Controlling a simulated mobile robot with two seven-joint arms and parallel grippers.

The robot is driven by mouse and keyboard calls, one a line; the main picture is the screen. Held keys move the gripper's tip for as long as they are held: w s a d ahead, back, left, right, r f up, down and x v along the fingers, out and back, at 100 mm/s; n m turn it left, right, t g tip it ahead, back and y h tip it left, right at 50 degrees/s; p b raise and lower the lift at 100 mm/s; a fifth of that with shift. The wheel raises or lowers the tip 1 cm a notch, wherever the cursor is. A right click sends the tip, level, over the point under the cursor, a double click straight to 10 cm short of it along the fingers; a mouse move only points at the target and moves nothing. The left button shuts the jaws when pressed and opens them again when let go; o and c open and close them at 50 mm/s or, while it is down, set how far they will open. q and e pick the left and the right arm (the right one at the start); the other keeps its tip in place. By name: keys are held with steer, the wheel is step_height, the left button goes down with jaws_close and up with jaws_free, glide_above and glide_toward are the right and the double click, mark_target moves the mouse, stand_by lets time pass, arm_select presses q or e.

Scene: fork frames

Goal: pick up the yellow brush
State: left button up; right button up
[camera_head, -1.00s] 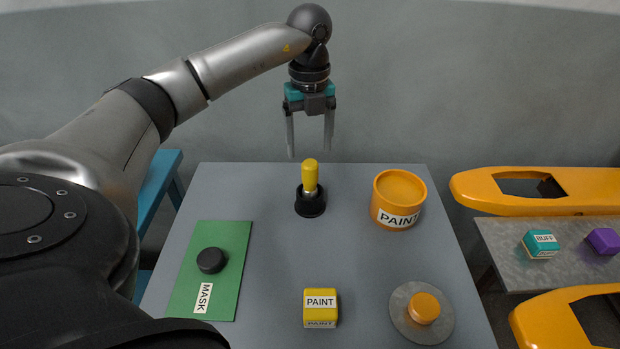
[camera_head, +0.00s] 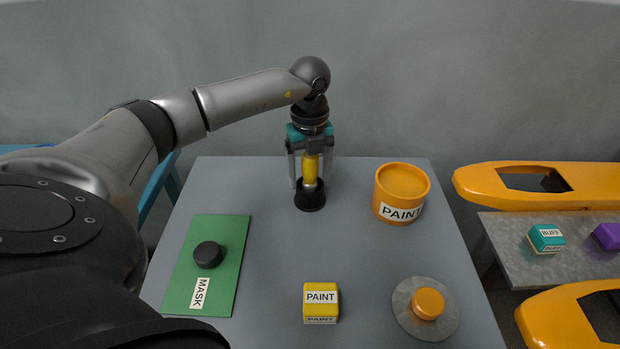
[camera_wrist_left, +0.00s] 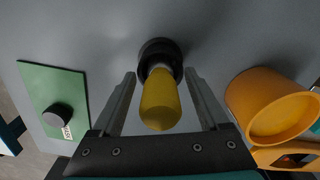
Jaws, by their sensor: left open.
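The yellow brush (camera_head: 311,170) stands upright in a round black holder (camera_head: 310,198) near the back middle of the grey table. My left gripper (camera_head: 310,178) is open and points down, with one finger on each side of the brush handle. In the left wrist view the yellow handle (camera_wrist_left: 160,103) lies between the two fingers (camera_wrist_left: 160,92), with a gap showing on both sides. The black holder (camera_wrist_left: 159,52) is beyond it. My right gripper is in neither view.
An orange PAINT tub (camera_head: 401,190) stands just right of the brush. A yellow PAINT block (camera_head: 321,306), a green MASK board (camera_head: 226,250) with a black puck (camera_head: 208,255), and an orange knob (camera_head: 428,303) on a grey disc lie nearer. The table's middle is clear.

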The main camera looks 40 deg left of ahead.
arm_select(q)
jaws_close()
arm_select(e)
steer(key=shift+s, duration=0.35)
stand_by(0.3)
arm_select(q)
step_height(320, 180, up, 20)
steer(key=p, duration=0.4)
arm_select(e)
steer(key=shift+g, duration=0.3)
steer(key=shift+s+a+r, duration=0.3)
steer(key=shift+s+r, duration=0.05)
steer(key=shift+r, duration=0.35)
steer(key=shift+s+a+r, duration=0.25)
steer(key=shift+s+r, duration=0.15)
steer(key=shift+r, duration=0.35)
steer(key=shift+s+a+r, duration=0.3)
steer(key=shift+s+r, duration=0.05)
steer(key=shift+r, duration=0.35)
